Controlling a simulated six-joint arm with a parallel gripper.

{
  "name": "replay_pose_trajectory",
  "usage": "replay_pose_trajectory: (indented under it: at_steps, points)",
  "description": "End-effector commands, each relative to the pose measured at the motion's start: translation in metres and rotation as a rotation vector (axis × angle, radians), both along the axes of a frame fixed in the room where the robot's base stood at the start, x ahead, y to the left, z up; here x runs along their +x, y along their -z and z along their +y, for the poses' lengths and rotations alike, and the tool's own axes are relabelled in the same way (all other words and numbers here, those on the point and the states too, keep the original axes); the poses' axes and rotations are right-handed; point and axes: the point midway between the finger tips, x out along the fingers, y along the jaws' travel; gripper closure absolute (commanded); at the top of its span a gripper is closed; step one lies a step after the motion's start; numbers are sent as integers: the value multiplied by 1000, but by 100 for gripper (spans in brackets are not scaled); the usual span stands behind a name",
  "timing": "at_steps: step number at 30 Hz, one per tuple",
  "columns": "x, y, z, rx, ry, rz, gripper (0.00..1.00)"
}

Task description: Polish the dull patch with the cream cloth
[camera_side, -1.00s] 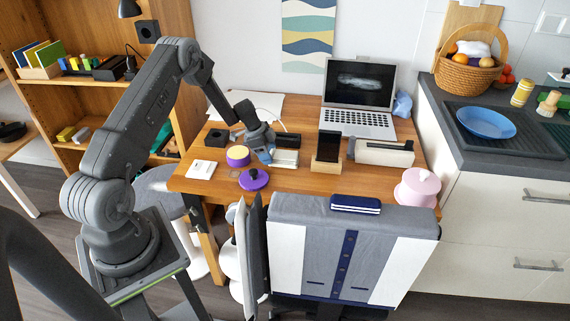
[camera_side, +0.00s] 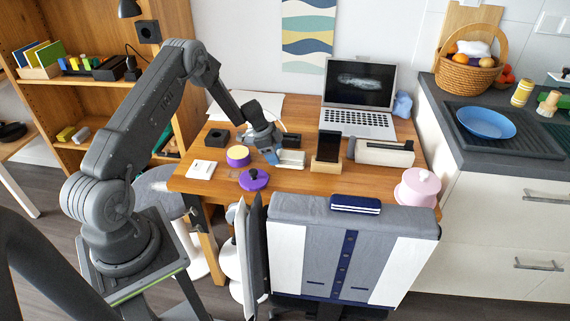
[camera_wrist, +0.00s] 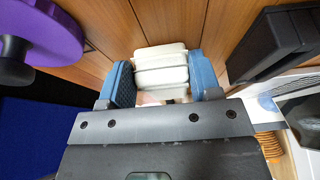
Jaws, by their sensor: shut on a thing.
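The cream cloth (camera_wrist: 162,68) is a folded, layered pad in the wrist view, between the two blue fingertips of my gripper (camera_wrist: 165,82). My gripper is shut on it. In the side view my gripper (camera_side: 274,155) is low over the wooden desk, with the cream cloth (camera_side: 291,158) showing at its right. I cannot tell whether the cloth touches the desk top. I cannot make out the dull patch in either view.
A phone on a wooden stand (camera_side: 327,150) is close to the right of the cloth. A purple lid (camera_side: 254,179) and a yellow-topped purple tin (camera_side: 238,156) lie to the left. The laptop (camera_side: 359,96) stands behind. A grey-covered chair (camera_side: 345,245) is in front.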

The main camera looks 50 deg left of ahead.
Motion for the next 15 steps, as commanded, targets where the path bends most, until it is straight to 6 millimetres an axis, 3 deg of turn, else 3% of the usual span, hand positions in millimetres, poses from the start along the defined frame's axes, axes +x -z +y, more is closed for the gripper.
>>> replay_pose_trajectory:
  at_steps: [6,15]
  points:
    - [-19,1,18,-1,-1,3,65]
    - [-21,1,19,-1,0,2,65]
